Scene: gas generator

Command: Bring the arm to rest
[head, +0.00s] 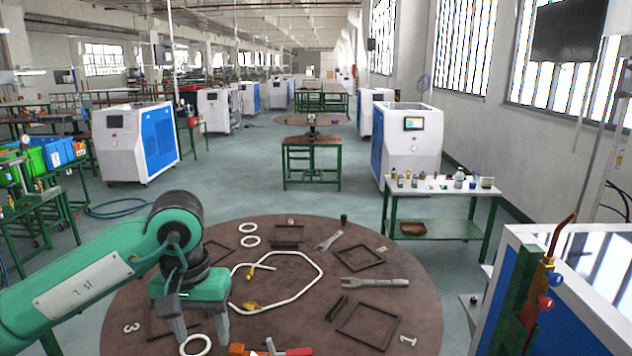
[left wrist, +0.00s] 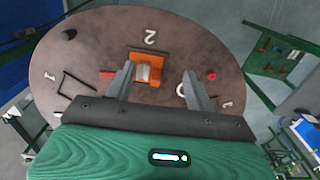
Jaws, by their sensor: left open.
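My left arm comes in from the left in the head view, over the round brown table (head: 400,255). My left gripper (head: 200,328) points down above the table's near left part, fingers spread and empty. In the left wrist view the open fingers (left wrist: 160,82) frame an orange block with a grey piece (left wrist: 147,72), which appears on the table beyond the tips; I cannot tell the exact gap. My right gripper is not in view.
The table carries a white hose (head: 315,272) with yellow ends, wrenches (head: 375,282), black frames (head: 370,325), white rings (head: 195,345) and a red-and-orange item (head: 270,351). A side table with bottles (head: 440,188) stands at right, near a blue-and-white cabinet (head: 545,300).

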